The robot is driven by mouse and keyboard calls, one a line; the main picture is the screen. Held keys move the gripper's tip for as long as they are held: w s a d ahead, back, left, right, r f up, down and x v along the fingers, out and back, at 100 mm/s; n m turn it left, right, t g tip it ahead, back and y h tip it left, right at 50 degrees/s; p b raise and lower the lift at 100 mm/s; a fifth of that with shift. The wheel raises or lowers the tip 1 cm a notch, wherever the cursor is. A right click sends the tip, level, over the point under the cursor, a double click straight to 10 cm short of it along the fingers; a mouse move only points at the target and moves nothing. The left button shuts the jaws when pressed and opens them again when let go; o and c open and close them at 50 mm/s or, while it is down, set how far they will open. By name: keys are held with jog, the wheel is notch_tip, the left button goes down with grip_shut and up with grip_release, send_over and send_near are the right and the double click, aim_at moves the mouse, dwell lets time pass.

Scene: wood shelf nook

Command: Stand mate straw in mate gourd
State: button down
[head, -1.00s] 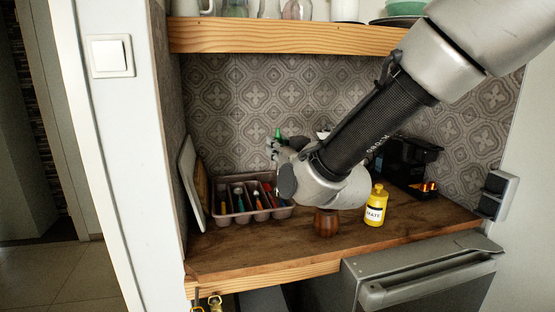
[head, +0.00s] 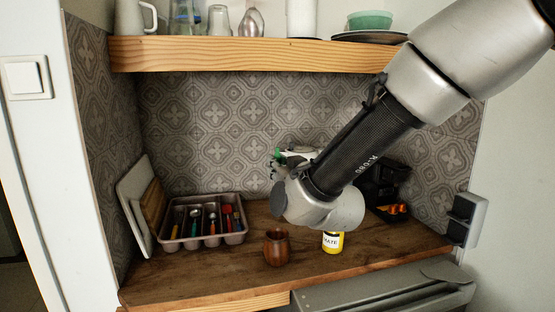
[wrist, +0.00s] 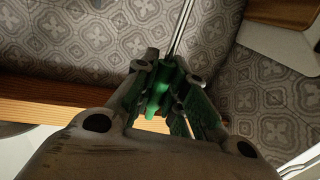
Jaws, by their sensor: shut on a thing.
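The mate gourd (head: 277,248) is a small brown wooden cup standing upright on the wooden counter. My gripper (wrist: 162,82) has green fingertips and is shut on a thin metal rod, the mate straw (wrist: 183,26), which extends up and away in the wrist view. The straw cannot be made out there. The straw is apart from the gourd.
A yellow MATE container (head: 333,242) stands right, partly hidden by my arm. A black appliance (head: 385,190) is farther right. A shelf (head: 250,54) crosses above. Counter before the gourd is clear.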

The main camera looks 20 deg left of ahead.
jog(key=shift+f, duration=5.25)
jog(key=c, duration=1.4)
grip_release()
jog(key=v, duration=1.2)
jog(key=shift+a, duration=0.1)
